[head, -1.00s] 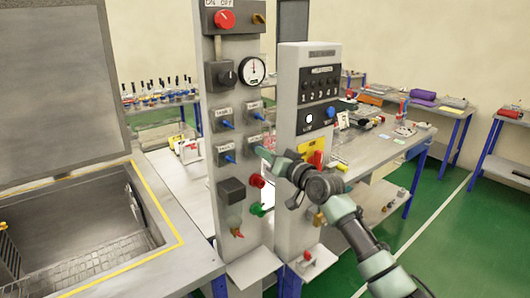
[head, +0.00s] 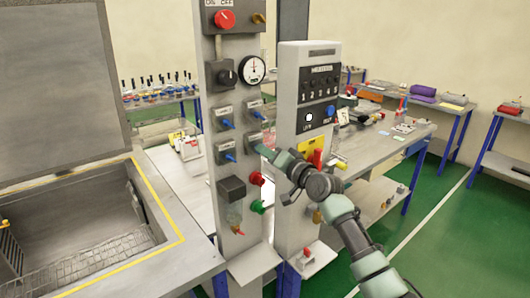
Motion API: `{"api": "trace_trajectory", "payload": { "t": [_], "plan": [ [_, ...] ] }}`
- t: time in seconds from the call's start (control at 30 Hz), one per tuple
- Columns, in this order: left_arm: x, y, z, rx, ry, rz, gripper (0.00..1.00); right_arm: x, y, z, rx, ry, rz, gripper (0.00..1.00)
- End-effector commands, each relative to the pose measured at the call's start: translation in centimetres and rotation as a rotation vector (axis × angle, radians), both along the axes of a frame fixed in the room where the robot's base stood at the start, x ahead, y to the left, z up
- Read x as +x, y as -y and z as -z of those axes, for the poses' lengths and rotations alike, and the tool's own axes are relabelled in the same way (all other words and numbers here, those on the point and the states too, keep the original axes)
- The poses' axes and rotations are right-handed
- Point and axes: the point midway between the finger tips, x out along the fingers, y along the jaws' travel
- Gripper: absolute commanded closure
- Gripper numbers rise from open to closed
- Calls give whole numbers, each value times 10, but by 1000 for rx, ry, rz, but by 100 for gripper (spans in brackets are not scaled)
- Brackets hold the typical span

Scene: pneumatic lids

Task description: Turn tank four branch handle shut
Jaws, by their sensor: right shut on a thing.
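A grey upright panel (head: 213,78) carries several small valve plates with blue handles in two columns. The upper left handle (head: 227,124), upper right handle (head: 257,115) and lower left handle (head: 230,157) are in plain sight. The lower right plate (head: 254,138), in the place of tank four, has its blue handle hidden behind my right gripper. My right gripper (head: 262,148) reaches in from the right and is shut on that handle at the plate. The handle's angle cannot be seen. My left gripper is out of view.
A red knob (head: 256,179) and a green knob (head: 258,207) sit just below the gripper. A second panel (head: 287,80) with switches stands close on the right, beside my arm. An open metal tub (head: 200,262) is at left.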

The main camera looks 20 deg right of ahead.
Motion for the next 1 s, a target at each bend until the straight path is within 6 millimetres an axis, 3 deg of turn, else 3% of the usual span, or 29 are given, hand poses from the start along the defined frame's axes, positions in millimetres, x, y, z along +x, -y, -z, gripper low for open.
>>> {"api": "trace_trajectory", "payload": {
  "t": [0.17,0.2,0.27,0.67,1.0],
  "plan": [
    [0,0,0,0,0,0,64,0,0,1,3,-3,0,100],
    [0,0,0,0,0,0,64,0,0,1,3,-3,0,84],
    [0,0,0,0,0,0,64,0,0,1,2,-2,0,73],
    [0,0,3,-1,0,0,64,-6,3,1,0,1,-1,73],
    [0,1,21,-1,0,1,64,-56,21,4,-2,0,1,73]
  ]
}}
